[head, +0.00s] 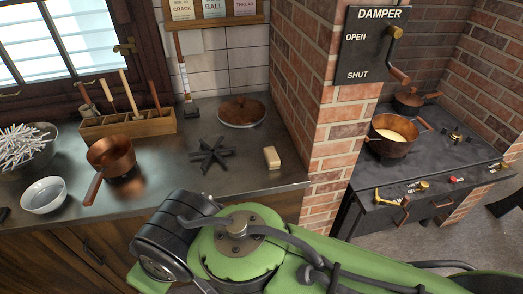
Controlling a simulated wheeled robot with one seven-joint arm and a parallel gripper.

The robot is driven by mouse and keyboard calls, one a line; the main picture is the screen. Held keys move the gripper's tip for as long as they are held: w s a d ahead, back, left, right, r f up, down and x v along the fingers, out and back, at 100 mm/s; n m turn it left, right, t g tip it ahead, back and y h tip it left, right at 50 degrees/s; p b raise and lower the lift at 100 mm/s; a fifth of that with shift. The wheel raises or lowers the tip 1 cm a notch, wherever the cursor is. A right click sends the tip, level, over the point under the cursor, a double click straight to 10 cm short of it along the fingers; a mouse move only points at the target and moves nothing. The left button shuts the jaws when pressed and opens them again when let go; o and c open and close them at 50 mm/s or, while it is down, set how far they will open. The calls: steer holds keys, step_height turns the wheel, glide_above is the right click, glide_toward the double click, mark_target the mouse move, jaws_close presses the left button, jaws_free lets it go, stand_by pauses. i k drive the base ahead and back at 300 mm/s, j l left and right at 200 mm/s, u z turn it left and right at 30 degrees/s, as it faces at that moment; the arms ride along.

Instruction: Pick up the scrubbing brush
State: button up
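A small pale beige block (271,157) lies on the dark counter to the right of a black star-shaped trivet; it may be the scrubbing brush, but bristles cannot be made out. A long-handled tool (182,70) with a dark foot leans upright against the tiled wall; it also could be a brush, and I cannot tell which. My green arm crosses the bottom of the head view, in front of the counter's front edge. My gripper is not in view, so its state and hold are hidden.
A copper pan (112,155), a white bowl (44,195) and a wooden tool rack (128,124) stand on the left. The black trivet (212,152) and a round lid (241,111) are mid-counter. A brick pillar (345,130) bounds the right. A stove (430,165) stands beyond it.

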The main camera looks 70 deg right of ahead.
mark_target(272, 160)
steer(key=z, duration=3.4)
